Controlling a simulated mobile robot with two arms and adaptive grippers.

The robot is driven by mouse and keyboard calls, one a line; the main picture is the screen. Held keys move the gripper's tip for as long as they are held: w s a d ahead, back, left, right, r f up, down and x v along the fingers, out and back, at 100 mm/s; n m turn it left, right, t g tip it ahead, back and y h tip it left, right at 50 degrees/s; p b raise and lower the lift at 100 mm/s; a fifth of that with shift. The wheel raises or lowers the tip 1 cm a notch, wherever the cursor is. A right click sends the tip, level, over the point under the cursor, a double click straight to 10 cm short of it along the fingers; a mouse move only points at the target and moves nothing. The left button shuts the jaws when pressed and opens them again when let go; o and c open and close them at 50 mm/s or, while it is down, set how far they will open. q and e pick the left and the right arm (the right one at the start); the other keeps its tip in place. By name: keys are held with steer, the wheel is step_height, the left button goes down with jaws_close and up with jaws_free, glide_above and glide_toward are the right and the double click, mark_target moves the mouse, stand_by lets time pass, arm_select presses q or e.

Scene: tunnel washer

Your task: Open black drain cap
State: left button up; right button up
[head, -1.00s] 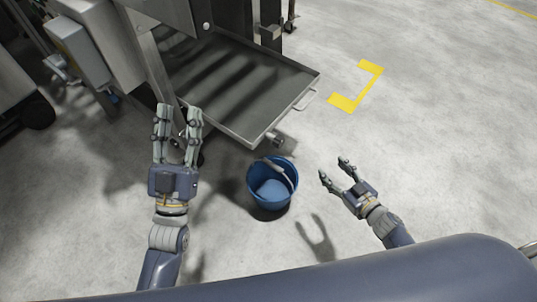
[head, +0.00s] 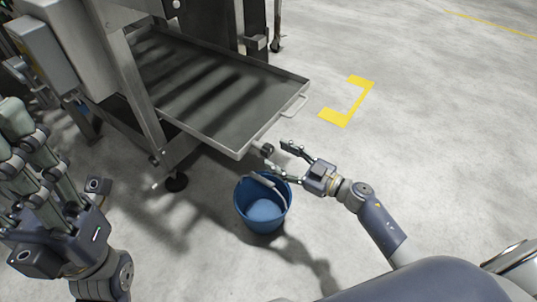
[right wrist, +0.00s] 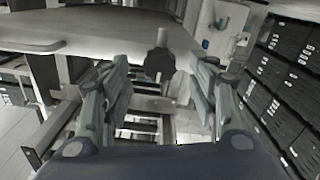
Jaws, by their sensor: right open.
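The black drain cap (head: 267,149) sits on a short outlet at the front corner of the metal drip tray (head: 220,148). My right gripper (head: 279,161) is open, with its fingers pointing left at the cap and one finger on either side in the picture. In the right wrist view the dark cap (right wrist: 159,63) shows between and beyond the two spread fingers (right wrist: 158,80). I cannot tell whether a finger touches it. My left gripper (head: 10,132) is large at the left edge, its fingers apart and empty, partly cut off.
A blue bucket (head: 262,213) with a raised handle stands on the floor just below the cap and my right gripper. A tray handle (head: 295,106) sticks out on the right side. A yellow floor mark (head: 335,116) lies beyond; the floor at right is clear.

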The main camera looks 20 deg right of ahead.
mark_target(271, 153)
steer(key=shift+b+x, duration=0.55)
steer(key=shift+x, duration=1.65)
steer(key=shift+c, duration=0.5)
steer(key=c, duration=1)
